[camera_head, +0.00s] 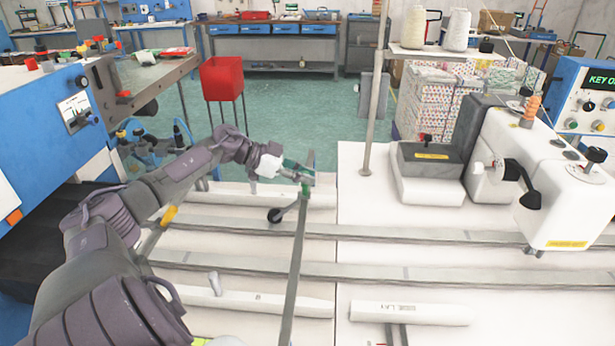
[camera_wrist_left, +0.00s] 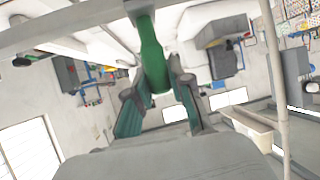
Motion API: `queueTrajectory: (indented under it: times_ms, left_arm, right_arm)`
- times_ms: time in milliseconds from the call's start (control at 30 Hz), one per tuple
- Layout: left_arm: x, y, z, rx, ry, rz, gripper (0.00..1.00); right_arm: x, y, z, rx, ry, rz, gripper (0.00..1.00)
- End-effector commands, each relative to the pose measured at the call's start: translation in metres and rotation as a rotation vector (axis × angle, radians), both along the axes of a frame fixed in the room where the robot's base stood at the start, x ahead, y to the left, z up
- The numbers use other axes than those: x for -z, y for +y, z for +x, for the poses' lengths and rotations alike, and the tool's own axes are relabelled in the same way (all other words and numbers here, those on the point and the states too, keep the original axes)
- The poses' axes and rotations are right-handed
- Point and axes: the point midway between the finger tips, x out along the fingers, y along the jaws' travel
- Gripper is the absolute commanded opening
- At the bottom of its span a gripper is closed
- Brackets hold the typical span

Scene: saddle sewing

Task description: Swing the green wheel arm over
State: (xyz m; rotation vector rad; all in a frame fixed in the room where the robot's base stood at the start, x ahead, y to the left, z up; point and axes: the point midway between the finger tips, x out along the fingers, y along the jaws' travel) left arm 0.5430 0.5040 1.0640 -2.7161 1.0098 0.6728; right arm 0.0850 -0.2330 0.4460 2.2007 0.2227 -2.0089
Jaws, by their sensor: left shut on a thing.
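My left gripper (camera_head: 298,172) is at the far end of a metal bar on the white table. It is shut on the green handle (camera_head: 305,190) of the wheel arm (camera_head: 297,255). In the left wrist view the green handle (camera_wrist_left: 150,55) stands between the two fingers of the gripper (camera_wrist_left: 160,108). The bar runs from the handle toward the front of the table, crossing over the rails. A small dark wheel (camera_head: 275,215) on a short rod sits left of the bar. My right gripper is not in view.
Two long metal rails (camera_head: 400,274) cross the white table (camera_head: 375,180). A thin upright post (camera_head: 375,100) rises behind the bar's right side. A white sewing machine (camera_head: 567,210) stands at the right. A white labelled block (camera_head: 408,313) lies at the front.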

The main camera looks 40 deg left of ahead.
Motion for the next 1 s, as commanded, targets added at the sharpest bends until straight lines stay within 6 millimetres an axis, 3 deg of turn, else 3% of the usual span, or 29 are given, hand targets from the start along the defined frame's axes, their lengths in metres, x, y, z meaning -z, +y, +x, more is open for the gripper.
queueTrajectory:
  times_ms: [467, 500, 633, 1000]
  left_arm:
    - [-0.0006, 0.0012, -0.0002, -0.002, -0.011, -0.012, 0.00]
    - [-0.0005, 0.0012, -0.0002, -0.002, -0.011, -0.012, 0.28]
    - [-0.0004, 0.0011, -0.0003, -0.001, -0.010, -0.012, 0.47]
    - [-0.0008, 0.0032, -0.0032, -0.001, -0.007, -0.010, 0.47]
  right_arm:
    - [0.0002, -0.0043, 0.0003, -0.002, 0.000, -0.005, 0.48]
    - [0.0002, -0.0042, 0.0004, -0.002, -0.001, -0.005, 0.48]
    - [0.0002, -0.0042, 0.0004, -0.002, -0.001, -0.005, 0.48]
    - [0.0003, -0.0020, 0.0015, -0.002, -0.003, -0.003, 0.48]
